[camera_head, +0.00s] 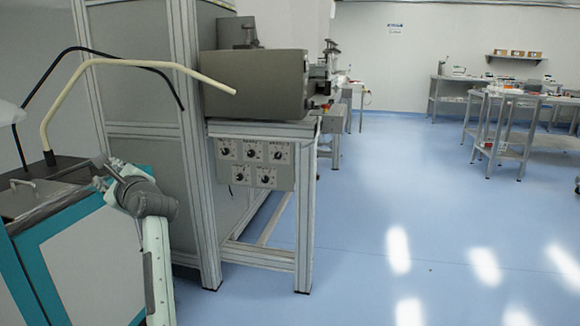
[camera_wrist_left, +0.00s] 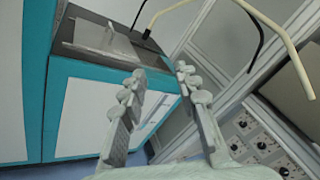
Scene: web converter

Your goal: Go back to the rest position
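My left gripper (camera_head: 108,172) is at the left of the head view, beside the teal-and-white cabinet (camera_head: 92,262) with the dark top. Its arm rises from the bottom of the picture. In the left wrist view the two fingers of the left gripper (camera_wrist_left: 158,80) stand apart with nothing between them, so it is open and empty. The cabinet fills the background beyond the fingers there. My right gripper is in neither view.
A cream bent tube (camera_head: 135,63) and a black hose (camera_head: 75,48) rise from the cabinet. A grey framed machine (camera_head: 145,120) with a knob panel (camera_head: 255,165) stands close to its right. Blue floor (camera_head: 400,190) is open at the right. Workbenches (camera_head: 500,125) stand far back.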

